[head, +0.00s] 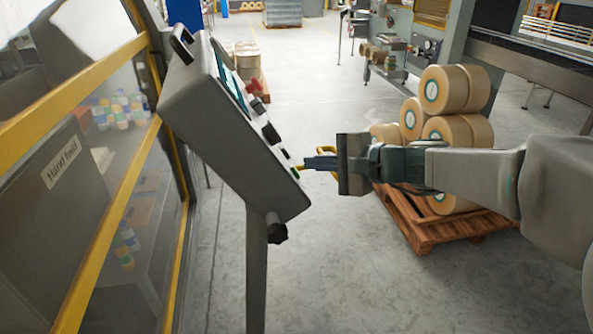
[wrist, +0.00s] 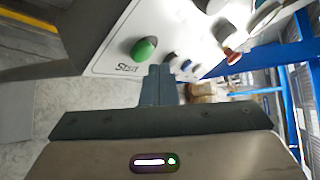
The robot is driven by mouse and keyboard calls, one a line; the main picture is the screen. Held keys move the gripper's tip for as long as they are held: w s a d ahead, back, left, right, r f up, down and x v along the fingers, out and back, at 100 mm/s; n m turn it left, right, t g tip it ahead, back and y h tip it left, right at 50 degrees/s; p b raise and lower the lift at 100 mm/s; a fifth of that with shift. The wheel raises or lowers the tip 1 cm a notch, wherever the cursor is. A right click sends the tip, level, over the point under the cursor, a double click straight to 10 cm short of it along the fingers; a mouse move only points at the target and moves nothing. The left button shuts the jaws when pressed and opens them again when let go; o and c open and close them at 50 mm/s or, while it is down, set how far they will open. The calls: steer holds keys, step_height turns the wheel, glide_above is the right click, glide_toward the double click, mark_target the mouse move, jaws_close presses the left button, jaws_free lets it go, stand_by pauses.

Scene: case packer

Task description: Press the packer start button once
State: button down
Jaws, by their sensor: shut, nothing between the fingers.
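The start button is a round green button (wrist: 144,49) with the label "Start" beside it, on a pale panel in the wrist view. In the head view the green button (head: 295,172) is at the lower end of the tilted grey control box (head: 222,130), seen edge-on. My gripper (head: 308,163) is shut and empty, its fingertips close to the panel face near the green button. In the wrist view the closed fingers (wrist: 160,72) point at the panel just beside the label. I cannot tell whether they touch the panel.
A yellow-framed glass guard (head: 122,195) stands left. A pallet (head: 432,232) with large rolls (head: 445,90) stands behind my arm. The floor around the post is clear.

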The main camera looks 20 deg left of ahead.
steer(key=w+d, duration=0.1)
steer(key=d+r+p, duration=0.1)
steer(key=w+d+r, duration=0.1)
steer(key=shift+w+d+r+p, duration=0.25)
steer(key=shift+w+p, duration=0.05)
stand_by(0.7)
steer(key=s+d+f+n+h, duration=0.2)
steer(key=s+d+f+h, duration=0.2)
steer(key=d, duration=0.5)
steer(key=s+d+f+n+h, duration=0.2)
steer(key=s+d+f+h, duration=0.2)
steer(key=s+d, duration=0.5)
steer(key=s+d+f+n+h, duration=0.2)
steer(key=s+d+f+h, duration=0.2)
steer(key=d, duration=0.5)
steer(key=s+h, duration=0.1)
steer(key=s, duration=0.1)
steer(key=shift+s+d+f+n+h, duration=0.2)
steer(key=shift+s+n+h, duration=0.1)
steer(key=shift+s+h, duration=0.1)
